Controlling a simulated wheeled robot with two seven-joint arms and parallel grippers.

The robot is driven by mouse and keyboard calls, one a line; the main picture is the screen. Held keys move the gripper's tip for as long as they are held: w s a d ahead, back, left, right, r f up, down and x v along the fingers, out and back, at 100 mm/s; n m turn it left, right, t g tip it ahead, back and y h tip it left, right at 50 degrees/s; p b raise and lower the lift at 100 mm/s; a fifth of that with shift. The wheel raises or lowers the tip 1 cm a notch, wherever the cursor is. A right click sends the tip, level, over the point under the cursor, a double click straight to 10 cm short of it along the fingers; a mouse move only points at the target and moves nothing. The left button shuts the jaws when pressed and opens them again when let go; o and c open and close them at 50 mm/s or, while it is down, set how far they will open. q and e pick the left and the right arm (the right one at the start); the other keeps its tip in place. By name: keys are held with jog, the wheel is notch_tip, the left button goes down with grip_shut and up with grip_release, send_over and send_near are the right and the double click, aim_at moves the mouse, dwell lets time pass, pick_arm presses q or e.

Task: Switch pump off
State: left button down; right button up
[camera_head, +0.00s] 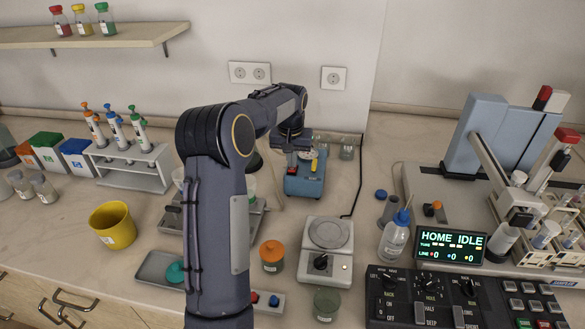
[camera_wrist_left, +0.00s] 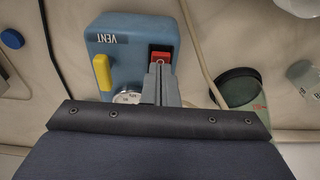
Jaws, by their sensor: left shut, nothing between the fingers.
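The pump is a blue box (camera_head: 306,184) at the back of the bench, just below the wall sockets. In the left wrist view the pump (camera_wrist_left: 128,28) shows a VENT label, a yellow lever (camera_wrist_left: 102,72), a round gauge (camera_wrist_left: 127,97) and a red rocker switch (camera_wrist_left: 161,57). My left gripper (camera_head: 292,158) is over the pump. In the wrist view its shut, empty fingers (camera_wrist_left: 158,72) are at the red switch and cover its lower part. I cannot tell whether they touch it. My right gripper is out of view.
A balance (camera_head: 325,268), an orange-lidded jar (camera_head: 272,258) and a yellow cup (camera_head: 112,226) stand on the bench. A pipette rack (camera_head: 130,167) is at left. A wash bottle (camera_head: 394,238) and a display reading HOME IDLE (camera_head: 450,244) are at right. A dark cable (camera_head: 357,190) runs beside the pump.

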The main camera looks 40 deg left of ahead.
pick_arm(q)
jog(key=shift+f+b, duration=0.3)
jog(key=shift+f, duration=0.25)
notch_tip(320, 180, up, 7)
jog(key=p, duration=0.6)
dwell(0.4)
dwell(0.5)
